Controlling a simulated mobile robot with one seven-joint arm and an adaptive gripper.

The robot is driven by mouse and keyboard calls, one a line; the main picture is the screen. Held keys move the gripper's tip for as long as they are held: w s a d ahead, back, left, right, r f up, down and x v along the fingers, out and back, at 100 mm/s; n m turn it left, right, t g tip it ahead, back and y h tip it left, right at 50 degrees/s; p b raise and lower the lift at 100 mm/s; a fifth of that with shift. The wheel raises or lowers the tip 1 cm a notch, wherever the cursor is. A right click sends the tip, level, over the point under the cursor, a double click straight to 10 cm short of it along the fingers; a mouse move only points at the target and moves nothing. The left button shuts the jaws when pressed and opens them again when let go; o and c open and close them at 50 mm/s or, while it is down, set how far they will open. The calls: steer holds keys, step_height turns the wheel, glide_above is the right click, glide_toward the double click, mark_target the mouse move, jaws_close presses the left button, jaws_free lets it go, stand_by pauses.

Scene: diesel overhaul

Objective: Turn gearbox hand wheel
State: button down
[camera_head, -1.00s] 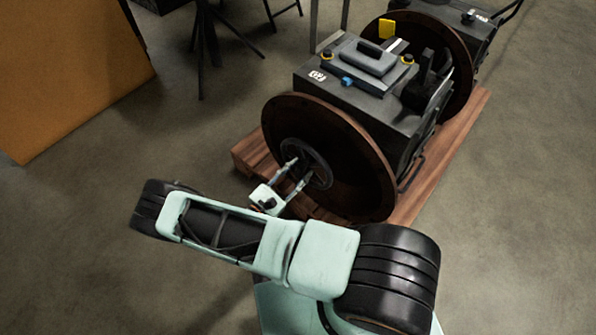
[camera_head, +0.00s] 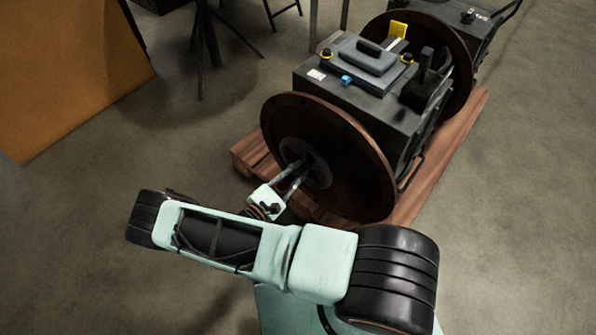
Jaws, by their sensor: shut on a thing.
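The gearbox (camera_head: 361,92) is a dark box on a wooden pallet, with a large rusty brown disc (camera_head: 345,160) on its near side. The hand wheel (camera_head: 318,174) is a small dark wheel at the front of this disc, left of its middle. My gripper (camera_head: 297,170) is at the hand wheel, with its two light fingers reaching to the wheel's left part. It is shut on the hand wheel. The exact contact of the fingertips is too small to see clearly.
The wooden pallet (camera_head: 462,125) sticks out under the gearbox on both sides. An orange panel (camera_head: 65,75) stands at the left, with dark stand legs (camera_head: 208,45) behind. A second dark machine (camera_head: 468,12) is at the back. The concrete floor at the right is clear.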

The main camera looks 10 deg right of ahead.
steer(key=shift+s+f+m, duration=0.1)
steer(key=shift+m, duration=0.7)
steer(key=c, duration=1.8)
jaws_free()
steer(key=shift+a, duration=0.1)
steer(key=v, duration=1.2)
